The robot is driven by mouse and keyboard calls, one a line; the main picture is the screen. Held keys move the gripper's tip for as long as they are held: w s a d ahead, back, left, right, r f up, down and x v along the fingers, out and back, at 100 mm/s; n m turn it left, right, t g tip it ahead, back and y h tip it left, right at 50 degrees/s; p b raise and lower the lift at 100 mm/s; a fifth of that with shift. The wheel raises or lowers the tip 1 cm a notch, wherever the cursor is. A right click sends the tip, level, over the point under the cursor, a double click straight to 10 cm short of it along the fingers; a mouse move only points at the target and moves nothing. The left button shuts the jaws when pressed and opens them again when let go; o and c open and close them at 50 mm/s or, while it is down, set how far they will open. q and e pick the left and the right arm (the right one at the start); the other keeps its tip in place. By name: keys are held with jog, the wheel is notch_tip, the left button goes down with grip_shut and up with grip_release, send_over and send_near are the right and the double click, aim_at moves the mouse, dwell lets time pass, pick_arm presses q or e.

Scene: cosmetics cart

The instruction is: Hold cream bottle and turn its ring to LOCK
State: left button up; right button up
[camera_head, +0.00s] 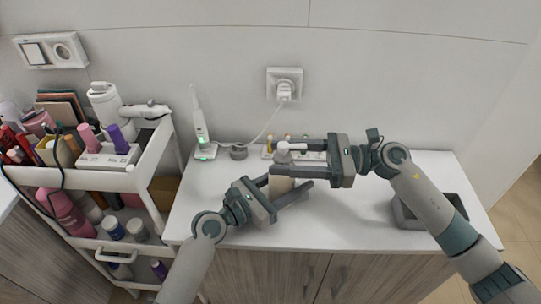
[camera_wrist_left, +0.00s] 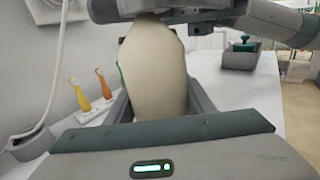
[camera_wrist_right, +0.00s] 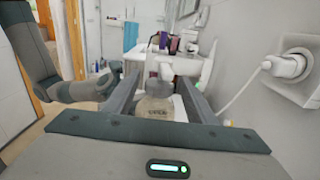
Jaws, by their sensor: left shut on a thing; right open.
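The cream bottle (camera_head: 281,186) stands upright over the white counter, a beige body with a white pump head (camera_head: 283,153). My left gripper (camera_head: 291,181) is shut on its body; the left wrist view shows the beige body (camera_wrist_left: 155,70) between the fingers. My right gripper (camera_head: 283,158) is open, its fingers reaching from the right around the bottle's top.
A white cart (camera_head: 150,170) with cosmetics stands at the left. Small coloured brushes (camera_wrist_left: 90,95) stand behind the bottle. A grey tray (camera_head: 405,215) sits at the right.

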jog(key=d, duration=0.7)
jog(key=shift+d, duration=0.4)
pick_arm(q)
jog(key=o, duration=1.5)
jog(key=shift+c, duration=0.2)
jog(key=v, duration=1.2)
jog(key=shift+r, duration=0.15)
